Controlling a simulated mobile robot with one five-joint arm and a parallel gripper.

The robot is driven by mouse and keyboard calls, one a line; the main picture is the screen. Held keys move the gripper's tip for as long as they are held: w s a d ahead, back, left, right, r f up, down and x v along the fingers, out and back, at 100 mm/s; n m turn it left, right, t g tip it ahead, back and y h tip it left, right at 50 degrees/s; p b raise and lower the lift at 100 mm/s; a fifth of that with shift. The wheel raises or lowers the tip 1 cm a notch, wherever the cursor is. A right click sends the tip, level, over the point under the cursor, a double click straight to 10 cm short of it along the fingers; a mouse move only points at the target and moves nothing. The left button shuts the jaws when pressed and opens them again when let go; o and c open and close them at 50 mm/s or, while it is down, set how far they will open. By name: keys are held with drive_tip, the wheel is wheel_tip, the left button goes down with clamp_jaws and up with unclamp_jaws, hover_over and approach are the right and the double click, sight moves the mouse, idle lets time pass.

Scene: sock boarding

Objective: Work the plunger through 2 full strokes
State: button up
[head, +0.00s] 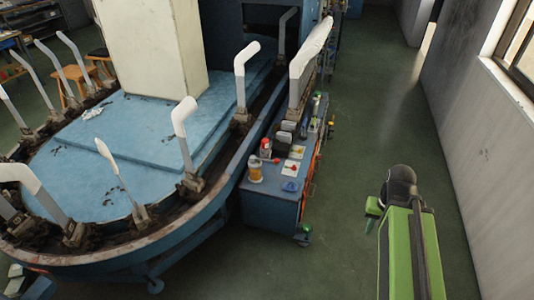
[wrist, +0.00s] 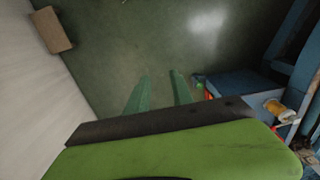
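My gripper (wrist: 160,82) shows in the wrist view as two green fingers set apart, with only floor between them. In the head view my gripper (head: 372,212) hangs over the aisle, right of the blue cart (head: 272,208) and apart from it. An amber jar (head: 255,172) with a pale top stands at the cart's near left corner. A small red knob (head: 276,161) on a short red rod shows beside it. The jar also shows at the right of the wrist view (wrist: 275,108). I cannot tell for sure which part is the plunger.
A red-and-white bottle (head: 265,145), white cards (head: 291,168) and a blue item (head: 290,186) share the cart top. The blue boarding machine (head: 130,150) with several upright white forms stands left. A wall (head: 480,150) bounds the right. The aisle floor (head: 370,110) is clear.

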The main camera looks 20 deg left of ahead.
clamp_jaws()
idle(1.4)
